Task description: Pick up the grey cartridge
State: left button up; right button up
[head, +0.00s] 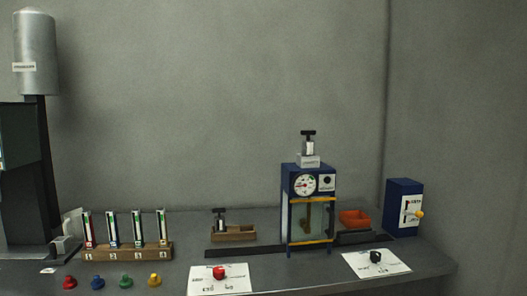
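No part labelled clearly as the grey cartridge can be read. One small grey-white cylinder with a black T-handle (308,148) stands upright in a pale labelled block (308,161) on top of a blue machine (288,187). Another small piece with a black T-handle (220,223) stands in a wooden tray (242,235) left of the machine. I cannot tell which of these is the grey cartridge. Neither of my grippers is in view.
A wooden rack (128,253) holds several coloured gauges, with coloured knobs in front. An orange bin (355,218) and a blue box with a yellow knob (404,207) stand right. White cards with a red knob (219,272) and black knob (376,256) lie in front.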

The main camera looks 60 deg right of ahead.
aim_at(307, 146)
jog(key=z, duration=0.3)
jog(key=i, duration=1)
jog(key=z, duration=0.7)
